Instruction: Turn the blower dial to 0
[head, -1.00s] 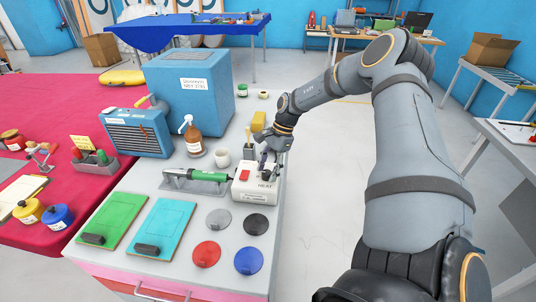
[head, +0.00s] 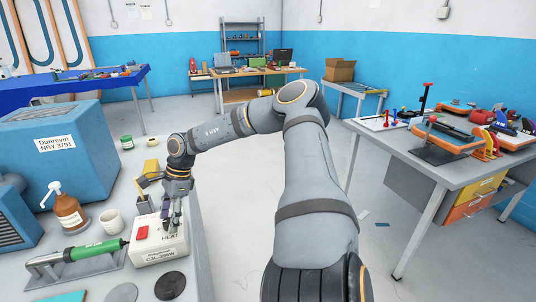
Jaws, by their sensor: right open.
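A white control box (head: 150,249) marked HEAT sits at the right edge of the grey workbench. It has a red switch (head: 142,232) on top. My right gripper (head: 171,218) points down over the top of this box, to the right of the red switch, with its jaws open. The dial cannot be made out; the fingers cover that part of the box top. I cannot tell if the fingers touch it. A green-handled heat tool (head: 95,249) lies on a stand left of the box. My left gripper is not in view.
Dark and grey discs lie in front. Open floor (head: 260,200) separates the bench from a grey table (head: 440,165) at right.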

